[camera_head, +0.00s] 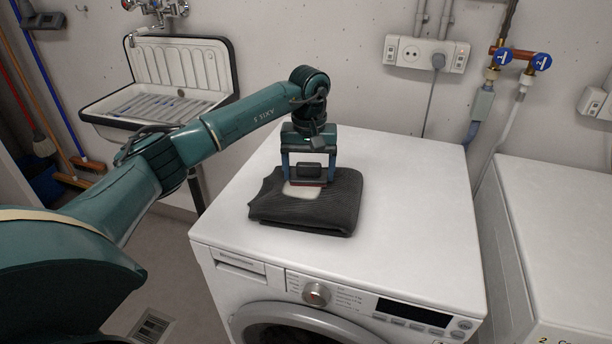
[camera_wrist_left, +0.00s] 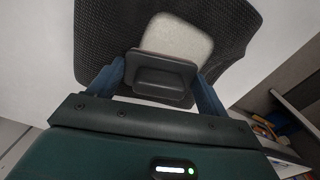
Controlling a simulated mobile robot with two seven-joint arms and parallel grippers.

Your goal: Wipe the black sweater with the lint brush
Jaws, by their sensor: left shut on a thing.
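The black sweater (camera_head: 330,212) lies folded on top of the white washing machine, and it fills the upper part of the left wrist view (camera_wrist_left: 105,30). A whitish patch (camera_head: 301,191) shows on top of the sweater, just in front of my gripper; it appears as a pale rounded block (camera_wrist_left: 178,42) in the wrist view. My left gripper (camera_head: 308,176) points down over the sweater and is shut on the dark handle of the lint brush (camera_wrist_left: 162,77). The brush is at the sweater's top surface; exact contact cannot be told. My right gripper is not in view.
The washing machine's top (camera_head: 415,185) is clear around the sweater, with more room to the right. A second white machine (camera_head: 570,230) stands to the right. A sink (camera_head: 180,75) hangs on the wall at the back left. Pipes with blue valves (camera_head: 502,57) and an outlet box (camera_head: 425,53) are behind.

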